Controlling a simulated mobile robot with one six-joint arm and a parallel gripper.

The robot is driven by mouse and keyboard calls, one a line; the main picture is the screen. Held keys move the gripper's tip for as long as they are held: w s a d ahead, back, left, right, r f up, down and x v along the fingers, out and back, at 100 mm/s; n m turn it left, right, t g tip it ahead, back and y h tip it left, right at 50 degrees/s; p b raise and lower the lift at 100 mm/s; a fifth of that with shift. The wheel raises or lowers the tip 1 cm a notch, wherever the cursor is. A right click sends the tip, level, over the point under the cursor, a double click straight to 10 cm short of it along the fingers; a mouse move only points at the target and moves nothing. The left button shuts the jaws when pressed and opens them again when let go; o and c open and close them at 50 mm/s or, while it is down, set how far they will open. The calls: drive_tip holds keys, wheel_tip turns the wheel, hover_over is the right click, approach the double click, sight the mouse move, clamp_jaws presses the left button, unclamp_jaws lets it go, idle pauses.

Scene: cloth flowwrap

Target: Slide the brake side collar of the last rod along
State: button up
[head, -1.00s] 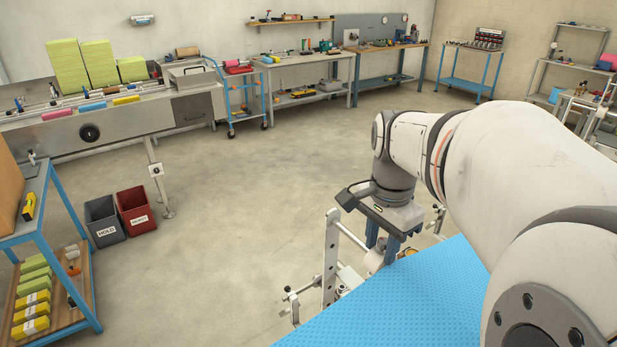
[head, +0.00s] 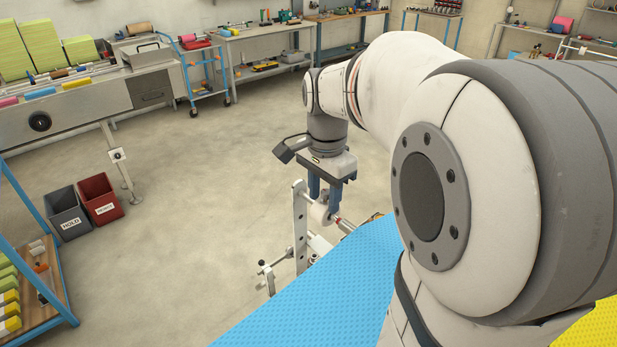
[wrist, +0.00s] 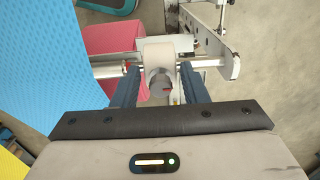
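My gripper (wrist: 158,78) points down with two dark blue fingers spread apart. In the wrist view a cream cylindrical piece (wrist: 158,54) lies between the fingertips, on or in front of a metal rod (wrist: 212,62). Gaps show on both sides of it. A small copper-coloured ring (wrist: 124,66) sits on the rod near the left finger. I cannot tell which piece is the brake side collar. In the head view my gripper (head: 325,197) is above the stand, with the cream piece (head: 319,214) just under the fingers. The lower contact is partly hidden.
A pale upright plate (head: 299,228) stands left of my fingers. Hold (head: 66,213) and red (head: 101,198) bins stand on the left floor. The middle floor is clear.

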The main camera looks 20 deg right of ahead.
drive_tip(key=o, duration=0.3)
wheel_tip(320, 180, up, 8)
drive_tip(key=shift+f, duration=0.1)
idle(0.4)
drive_tip(key=shift+s+a+f, duration=0.1)
drive_tip(key=s+a+f+n+t, duration=0.3)
drive_tip(key=s+a+f+n, duration=0.4)
drive_tip(key=s+f+n, duration=0.4)
drive_tip(key=f+n, duration=0.1)
drive_tip(key=n, duration=0.2)
